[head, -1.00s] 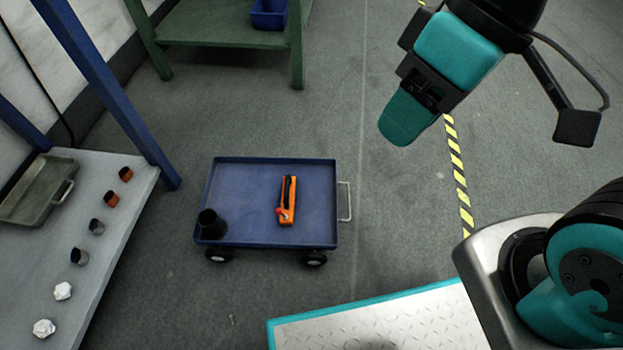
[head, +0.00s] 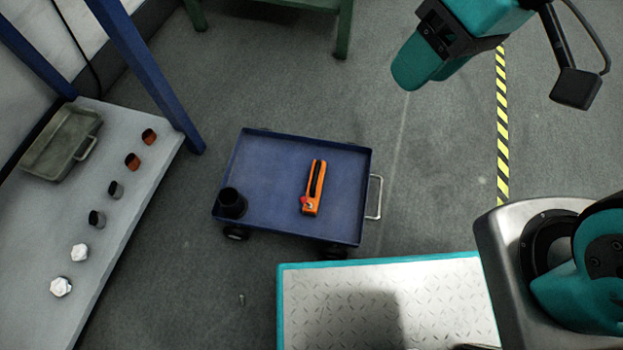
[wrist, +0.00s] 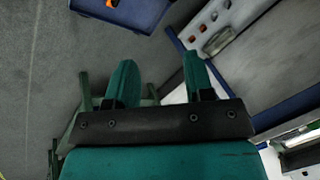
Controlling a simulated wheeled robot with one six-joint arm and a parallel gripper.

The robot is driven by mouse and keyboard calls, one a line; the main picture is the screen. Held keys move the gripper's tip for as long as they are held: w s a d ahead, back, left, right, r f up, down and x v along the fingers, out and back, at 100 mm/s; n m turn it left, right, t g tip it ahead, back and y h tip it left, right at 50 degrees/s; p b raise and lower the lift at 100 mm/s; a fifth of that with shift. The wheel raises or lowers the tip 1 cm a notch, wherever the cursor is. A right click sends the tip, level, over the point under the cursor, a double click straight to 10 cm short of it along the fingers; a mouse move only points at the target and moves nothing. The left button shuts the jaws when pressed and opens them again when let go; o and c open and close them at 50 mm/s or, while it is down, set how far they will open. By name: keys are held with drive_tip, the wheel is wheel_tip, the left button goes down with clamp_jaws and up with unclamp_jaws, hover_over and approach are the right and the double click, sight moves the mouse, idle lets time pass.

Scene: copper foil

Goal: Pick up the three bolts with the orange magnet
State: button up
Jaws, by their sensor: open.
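The orange magnet (head: 313,188), with a dark slot and a small red part, lies on the blue tray cart (head: 270,165). Part of it also shows at the top edge of the wrist view (wrist: 111,3). A tiny light object (head: 241,299) lies on the floor in front of the cart; it may be a bolt, but is too small to tell. No other bolt can be made out. My gripper (wrist: 159,60) is open and empty, its two teal fingers apart. In the head view it is high above the floor, up and right of the cart.
A black cup (head: 231,203) stands in the cart's front left corner. The grey bench (head: 150,190) at left holds a green-grey tray (head: 42,160) and several small orange, dark and white pieces. A green table (head: 343,38) stands behind. The floor around the cart is open.

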drive_tip(key=w+a+f+m+y+b, duration=0.1)
drive_tip(key=w+f+m, duration=0.1)
drive_tip(key=w+f, duration=0.35)
drive_tip(key=w+a+f+m+b, duration=0.1)
drive_tip(key=w+f+b, duration=0.15)
drive_tip(key=f, duration=0.55)
drive_tip(key=m+t+y+b, duration=0.1)
drive_tip(key=m+t+b, duration=0.15)
drive_tip(key=m, duration=0.35)
hover_over(317, 177)
drive_tip(key=s+d, duration=0.2)
drive_tip(key=d, duration=0.7)
wheel_tip(317, 177, down, 27)
drive_tip(key=shift+g, duration=0.35)
drive_tip(key=b+x, duration=1.2)
drive_tip(key=x, duration=0.5)
drive_tip(key=shift+a+r, duration=0.1)
drive_tip(key=shift+a, duration=0.1)
drive_tip(key=shift+r, duration=0.1)
clamp_jaws()
